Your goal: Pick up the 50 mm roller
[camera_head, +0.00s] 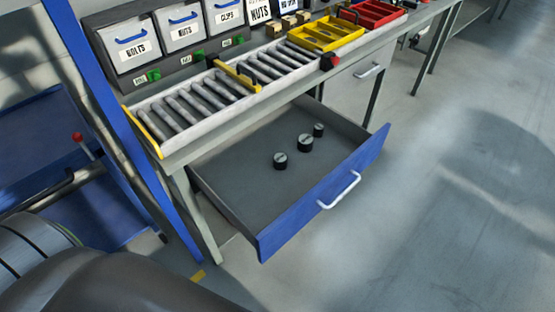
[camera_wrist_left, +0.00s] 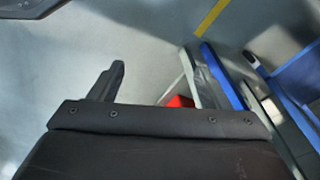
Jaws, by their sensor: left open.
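Three short black rollers with pale top faces stand in the open drawer (camera_head: 235,185) in the head view: a near one (camera_head: 280,162), a middle one (camera_head: 305,143) and a smaller-looking far one (camera_head: 318,130). Their markings are too small to read, so I cannot tell which is the 50 mm roller. My left gripper (camera_wrist_left: 160,84) shows in the left wrist view, open, with nothing seen between its fingers. It is away from the drawer's rollers, which do not show in that view. My right gripper is in neither view.
The drawer has a blue front with a white handle (camera_head: 339,190). Above it runs a roller conveyor (camera_head: 200,98) with a yellow tray (camera_head: 326,34) and a red tray (camera_head: 375,14). Labelled bins stand behind. A blue post (camera_head: 115,120) rises at left. Floor at right is clear.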

